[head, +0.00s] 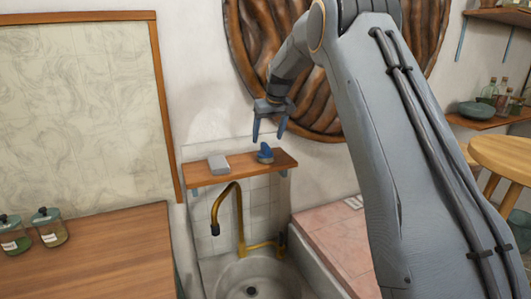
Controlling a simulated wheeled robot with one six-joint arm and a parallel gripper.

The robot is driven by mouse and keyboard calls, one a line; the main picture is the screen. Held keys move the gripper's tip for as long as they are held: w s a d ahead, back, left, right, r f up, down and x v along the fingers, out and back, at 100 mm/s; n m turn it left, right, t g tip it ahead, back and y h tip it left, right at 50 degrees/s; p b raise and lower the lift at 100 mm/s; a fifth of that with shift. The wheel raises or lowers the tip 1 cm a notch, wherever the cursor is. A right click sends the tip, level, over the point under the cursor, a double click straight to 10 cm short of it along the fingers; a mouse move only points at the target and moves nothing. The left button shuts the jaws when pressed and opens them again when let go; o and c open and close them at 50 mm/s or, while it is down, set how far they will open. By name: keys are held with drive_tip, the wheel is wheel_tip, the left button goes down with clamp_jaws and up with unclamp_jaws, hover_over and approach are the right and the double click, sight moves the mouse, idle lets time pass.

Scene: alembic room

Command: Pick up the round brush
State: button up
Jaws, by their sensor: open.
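The round brush appears to be the small blue object (265,153) on the right half of the wooden shelf (205,180) above the sink. Its bristles are too small to make out. My gripper (269,138) is open, pointing down, just above the blue object. Its two blue fingers are spread and nothing shows between them. I cannot tell the exact gap between fingertips and the object.
A grey block (218,165) lies on the same shelf to the left. Below are a brass tap (238,215) and a sink (285,275). Two lidded jars (50,230) stand on the wooden counter (110,260) at left. A carved round panel (250,45) hangs behind my arm.

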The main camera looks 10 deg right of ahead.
sight(266, 144)
drive_tip(key=shift+s+p+x, duration=0.2)
drive_tip(key=shift+p+x, duration=0.6)
drive_tip(key=shift+x, duration=0.9)
drive_tip(key=shift+s+p+x, duration=0.2)
drive_tip(key=shift+p+x, duration=0.55)
drive_tip(key=shift+x, duration=0.95)
drive_tip(key=shift+a+f, duration=0.1)
drive_tip(key=shift+f, duration=0.1)
drive_tip(key=shift+c, duration=0.4)
drive_tip(key=c, duration=1.1)
